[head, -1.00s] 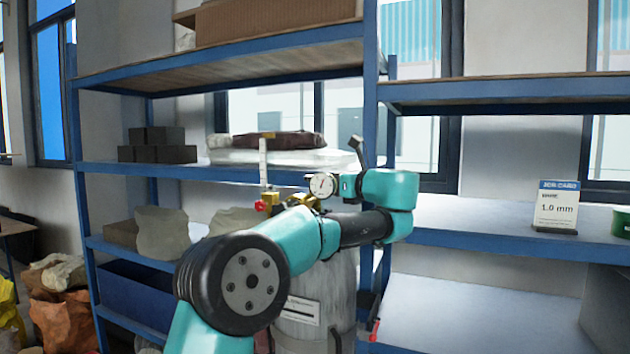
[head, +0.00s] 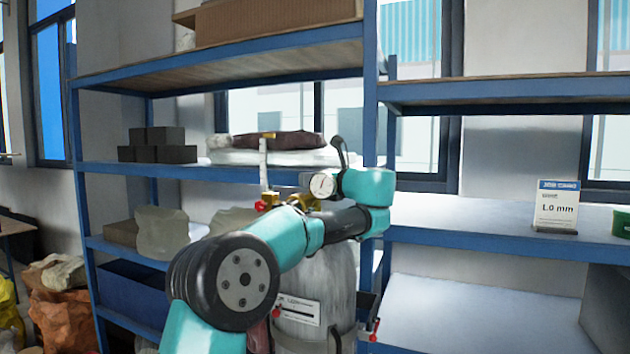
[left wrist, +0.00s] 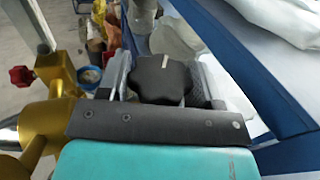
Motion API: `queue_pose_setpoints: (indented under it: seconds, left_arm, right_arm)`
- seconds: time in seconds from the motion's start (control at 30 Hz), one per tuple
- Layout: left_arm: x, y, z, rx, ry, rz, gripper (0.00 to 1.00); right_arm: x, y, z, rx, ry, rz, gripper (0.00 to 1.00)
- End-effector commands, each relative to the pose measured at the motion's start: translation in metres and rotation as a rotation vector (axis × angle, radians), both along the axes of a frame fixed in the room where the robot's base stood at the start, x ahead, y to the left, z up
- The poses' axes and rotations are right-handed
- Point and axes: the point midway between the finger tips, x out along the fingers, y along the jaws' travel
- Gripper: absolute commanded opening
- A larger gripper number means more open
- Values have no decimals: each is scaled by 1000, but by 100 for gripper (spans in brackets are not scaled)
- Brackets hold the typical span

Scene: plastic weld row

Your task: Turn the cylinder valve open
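The grey gas cylinder (head: 340,270) stands behind my left arm, with a white label (head: 300,309) on its side. Its brass valve fittings (head: 297,201), a round dial gauge (head: 321,186) and a red knob (head: 262,206) are at its top. In the left wrist view a black lobed handwheel (left wrist: 160,82) with a white mark sits between the spread fingers of my left gripper (left wrist: 163,72). Gaps seem to show beside it; contact is unclear. In the head view the gauge and wrist largely hide this gripper. My right gripper is out of view.
Brass fittings with a red knob (left wrist: 22,76) sit close to my gripper's left. A blue shelf rack (head: 230,172) stands behind the cylinder. A "1.0 mm" card (head: 556,207) stands on the right shelf. Sacks (head: 65,310) lie at lower left.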

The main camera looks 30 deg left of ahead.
Motion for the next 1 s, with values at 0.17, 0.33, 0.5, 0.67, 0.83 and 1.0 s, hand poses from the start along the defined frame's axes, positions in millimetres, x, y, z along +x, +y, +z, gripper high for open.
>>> queue_pose_setpoints:
  seconds: [0.17,0.33,0.5,0.67,0.83,1.0]
  left_arm:
    - [0,0,0,0,0,0,41]
    - [0,0,0,0,0,5,36]
    - [1,0,0,1,0,58,36]
    - [2,0,0,2,-1,154,36]
    - [2,0,0,3,-3,253,36]
    - [1,1,1,2,-2,335,36]
  right_arm:
    - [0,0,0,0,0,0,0]
    - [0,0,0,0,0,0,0]
    - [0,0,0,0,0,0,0]
    - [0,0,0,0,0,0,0]
    - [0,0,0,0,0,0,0]
    - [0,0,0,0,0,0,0]
